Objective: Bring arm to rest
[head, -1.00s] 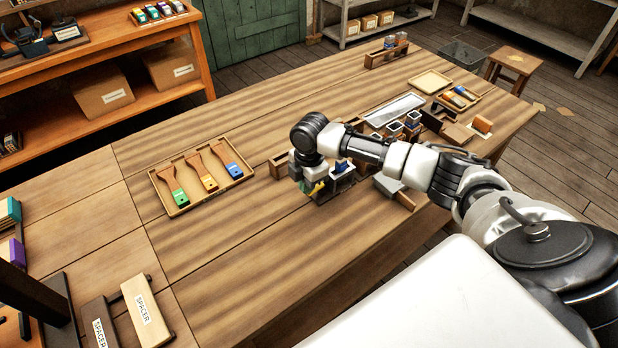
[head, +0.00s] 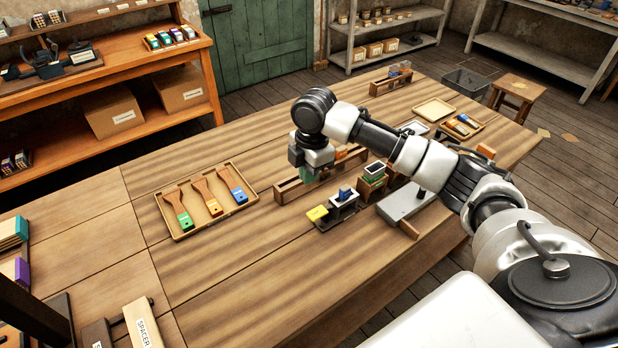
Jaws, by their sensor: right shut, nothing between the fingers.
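My right arm comes in from the right and reaches over the wooden table (head: 270,285). My right gripper (head: 310,176) hangs at its end, above the table near a wooden rack (head: 288,189). It is shut and empty, and the arm partly hides the objects behind it. Below and to the right of it sits a small dark fixture (head: 343,207) with a yellow piece (head: 317,213) and a blue piece on it. My left gripper is not in view.
A grey-topped block (head: 406,202) and a small box (head: 374,172) stand to the right. Spacer blocks (head: 143,325) lie front left. The front middle of the table is clear.

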